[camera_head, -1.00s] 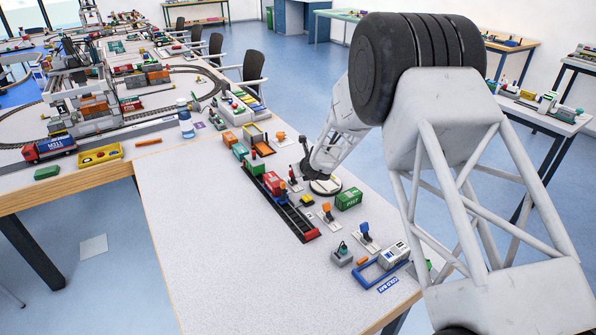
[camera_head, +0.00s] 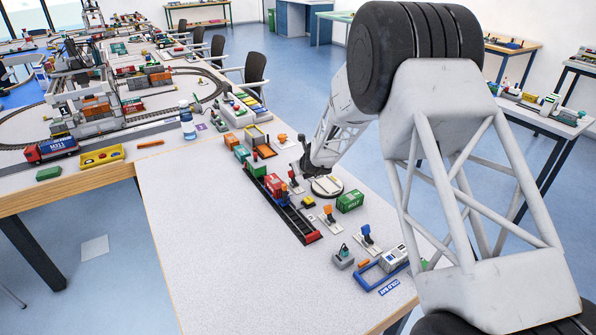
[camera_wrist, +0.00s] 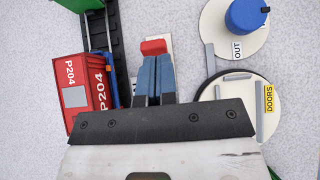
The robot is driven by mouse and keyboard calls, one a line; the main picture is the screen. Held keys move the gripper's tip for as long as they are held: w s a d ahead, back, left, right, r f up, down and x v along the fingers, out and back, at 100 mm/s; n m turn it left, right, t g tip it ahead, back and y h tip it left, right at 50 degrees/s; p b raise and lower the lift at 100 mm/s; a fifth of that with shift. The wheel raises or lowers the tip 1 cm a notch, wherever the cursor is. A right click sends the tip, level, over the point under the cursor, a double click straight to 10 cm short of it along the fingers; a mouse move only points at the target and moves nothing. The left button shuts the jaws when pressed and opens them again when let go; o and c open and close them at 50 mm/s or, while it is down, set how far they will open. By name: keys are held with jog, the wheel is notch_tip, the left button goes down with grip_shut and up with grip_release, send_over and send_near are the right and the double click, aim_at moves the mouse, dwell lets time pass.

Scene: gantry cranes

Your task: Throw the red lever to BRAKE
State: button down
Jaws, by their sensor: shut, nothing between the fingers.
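The red lever's handle (camera_wrist: 153,47) shows in the wrist view just beyond my fingertips, above a white plate. In the head view the red lever (camera_head: 292,174) stands beside the track, just left of my gripper (camera_head: 301,164). In the wrist view my gripper (camera_wrist: 153,60) has its two blue fingers closed together and empty. The fingertips look very near or against the handle; I cannot tell whether they touch. The fingers hide the lower part of the lever and most of its plate, so its BRAKE marking cannot be read.
A red P204 container (camera_wrist: 90,95) sits left of my fingers by the black track (camera_wrist: 118,40). Right are a round plate marked DOORS (camera_wrist: 268,98) and a disc with a blue knob (camera_wrist: 245,15). The orange lever (camera_head: 327,211) and blue lever (camera_head: 366,231) stand nearer. The table's left side is clear.

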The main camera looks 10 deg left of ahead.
jog(key=shift+r, duration=0.55)
jog(key=shift+r, duration=0.15)
jog(key=s+d+r, duration=0.2)
jog(key=r, duration=0.7)
jog(key=s+d+r, duration=0.2)
jog(key=r, duration=0.7)
jog(key=shift+s+d+r, duration=0.25)
jog(key=shift+s+d, duration=0.15)
